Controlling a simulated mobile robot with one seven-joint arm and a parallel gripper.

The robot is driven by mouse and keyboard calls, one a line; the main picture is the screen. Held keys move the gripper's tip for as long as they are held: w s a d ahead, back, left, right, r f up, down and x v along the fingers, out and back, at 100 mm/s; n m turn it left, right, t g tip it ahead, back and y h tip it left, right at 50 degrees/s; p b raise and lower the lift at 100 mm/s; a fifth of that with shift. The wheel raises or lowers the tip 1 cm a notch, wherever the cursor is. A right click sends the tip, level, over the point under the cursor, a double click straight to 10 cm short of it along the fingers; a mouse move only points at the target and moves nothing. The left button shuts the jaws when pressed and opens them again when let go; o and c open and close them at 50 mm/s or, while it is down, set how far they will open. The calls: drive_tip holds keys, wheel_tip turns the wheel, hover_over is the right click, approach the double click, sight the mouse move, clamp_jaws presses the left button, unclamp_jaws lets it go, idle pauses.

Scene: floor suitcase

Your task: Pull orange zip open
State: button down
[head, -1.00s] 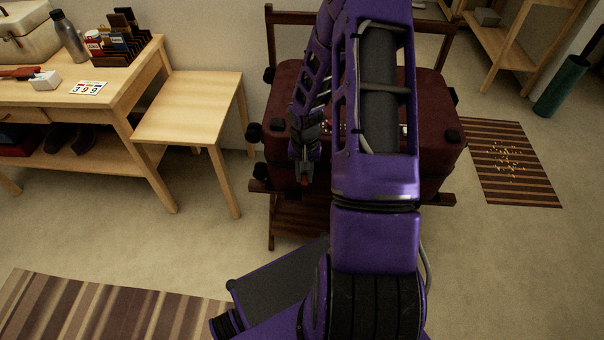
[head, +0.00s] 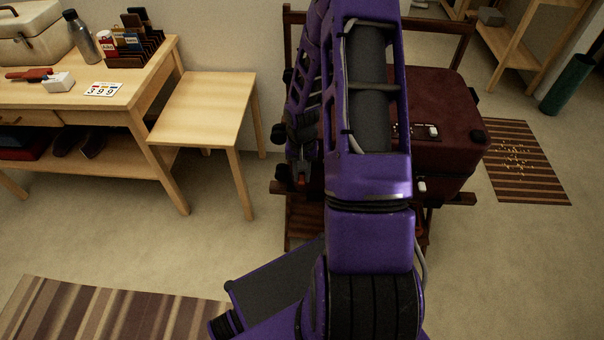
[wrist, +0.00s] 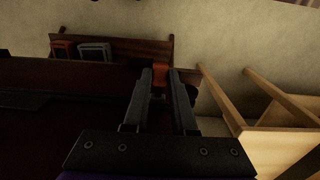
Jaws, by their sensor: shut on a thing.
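The dark red suitcase (head: 445,140) lies on a wooden rack, its left part hidden behind my purple arm. My gripper (head: 301,183) is low at the suitcase's left front side. In the wrist view my gripper (wrist: 160,82) has its two dark fingers shut on the orange zip pull (wrist: 160,74), which shows between the tips. The suitcase (wrist: 70,115) shows as a dark red mass left of the fingers. The zip's track is too dark to make out, so I cannot tell how far it is open.
A light wooden stool (head: 205,105) stands left of the suitcase, and it shows right of my gripper in the wrist view (wrist: 270,125). A table (head: 130,85) with several items is farther left. The wooden rack (head: 455,199) is beneath the suitcase. Carpet in front is mostly clear.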

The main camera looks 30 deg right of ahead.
drive_tip(key=shift+w+a, duration=0.25)
drive_tip(key=shift+a, duration=0.1)
drive_tip(key=c, duration=0.7)
unclamp_jaws()
drive_tip(key=shift+r, duration=0.3)
wheel_tip(320, 180, up, 17)
drive_tip(key=p, duration=0.3)
